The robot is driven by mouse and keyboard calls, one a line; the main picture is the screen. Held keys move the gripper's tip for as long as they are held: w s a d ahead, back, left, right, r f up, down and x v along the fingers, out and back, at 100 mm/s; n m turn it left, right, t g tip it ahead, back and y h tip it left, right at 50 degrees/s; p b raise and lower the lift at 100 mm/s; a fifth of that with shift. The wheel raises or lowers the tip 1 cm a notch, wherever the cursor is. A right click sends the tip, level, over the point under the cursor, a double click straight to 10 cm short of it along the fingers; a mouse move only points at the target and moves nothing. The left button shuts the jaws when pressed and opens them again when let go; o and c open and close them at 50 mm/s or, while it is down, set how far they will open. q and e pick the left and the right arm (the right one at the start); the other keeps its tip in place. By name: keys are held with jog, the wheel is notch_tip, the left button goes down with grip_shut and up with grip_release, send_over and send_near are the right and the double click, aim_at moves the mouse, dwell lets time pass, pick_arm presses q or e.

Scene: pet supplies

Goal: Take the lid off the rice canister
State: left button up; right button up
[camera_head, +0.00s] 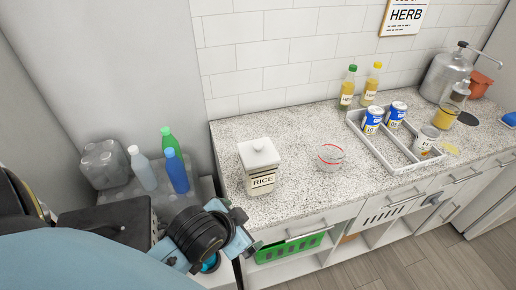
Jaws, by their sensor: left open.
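The white rice canister (262,183) stands upright on the speckled counter, with a label reading RICE on its front. Its white lid (258,154), with a small knob on top, sits on the canister. My left gripper (245,232) is at the lower left, in front of the counter's left end, below and left of the canister and apart from it. It is open, and I see nothing held in it. My right gripper does not show.
A clear bowl with a red rim (331,157) stands right of the canister. A white divided tray (389,152) holds cans (373,121) farther right. Two bottles (347,88) stand near the wall. Several bottles (176,172) stand left of the counter. Counter in front of the bowl is clear.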

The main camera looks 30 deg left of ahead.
pick_arm(q)
jog(key=w+d+r+m+t+h, duration=0.25)
jog(key=w+r+m+t, duration=0.45)
jog(key=r, duration=0.4)
jog(key=w+d+r+m+t+h, duration=0.2)
jog(key=w+d+r+m+t, duration=0.3)
jog(key=w+r, duration=0.5)
jog(key=s+d+r+m+g+h, duration=0.1)
jog(key=d+r+m+g+h, duration=0.35)
jog(key=m+h, duration=0.65)
jog(key=s+d+r+m+g+h, duration=0.2)
jog(key=d+r+m+g+h, duration=0.3)
jog(key=m, duration=1.2)
jog(key=m+g+y+p, duration=0.1)
jog(key=m+g+y, duration=0.9)
jog(key=m+y, duration=1.05)
send_over(258, 144)
jog(key=shift+h, duration=0.3)
jog(key=f, duration=1.7)
jog(key=shift+s+f, duration=0.25)
jog(key=shift+f, duration=0.1)
jog(key=shift+w+f+p, duration=0.2)
jog(key=shift+f+p, duration=0.65)
jog(key=shift+f, duration=2.15)
jog(key=c, duration=0.6)
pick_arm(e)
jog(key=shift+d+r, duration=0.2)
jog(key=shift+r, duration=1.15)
